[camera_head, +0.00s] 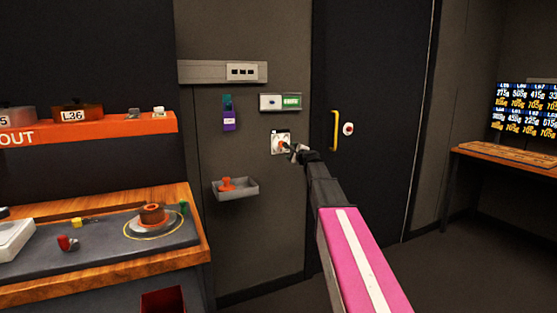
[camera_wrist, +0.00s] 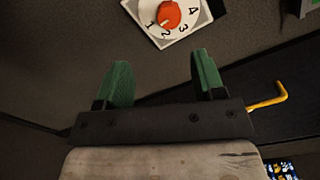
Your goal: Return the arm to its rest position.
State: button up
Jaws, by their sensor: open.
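My arm, with a pink and white link, reaches from the lower right toward the wall in the head view. My gripper (camera_head: 299,151) is close to a white dial panel (camera_head: 277,148) on the wall. In the wrist view my gripper (camera_wrist: 161,82) shows two green fingers spread apart with nothing between them. The white dial panel there (camera_wrist: 185,32) carries numbers and a round orange-red knob (camera_wrist: 169,14). The knob lies beyond the fingertips, apart from them.
A grey wall tray (camera_head: 236,189) holds an orange object below the dial. A dark door with a yellow handle (camera_head: 335,130) is right of my gripper. A wooden workbench (camera_head: 205,235) stands left, and a desk (camera_head: 510,160) under a screen at right. Open floor lies at lower right.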

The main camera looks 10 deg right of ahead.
jog(key=s+a+f+n+g, duration=0.4)
jog(key=s+f+n, duration=0.2)
jog(key=s+f, duration=0.55)
jog(key=s+a+f+n+g, duration=0.3)
jog(key=s+f+n+g, duration=0.2)
jog(key=s+f, duration=0.65)
jog(key=s+d+f+n+g+h, duration=0.2)
jog(key=s+f, duration=0.6)
jog(key=s, duration=0.4)
jog(key=s+d+f+n+g+h, duration=0.2)
jog(key=s+f+n+g, duration=0.3)
jog(key=s+f, duration=0.4)
jog(key=s+n+h, duration=0.1)
jog(key=s, duration=0.2)
jog(key=shift+g+h, duration=0.4)
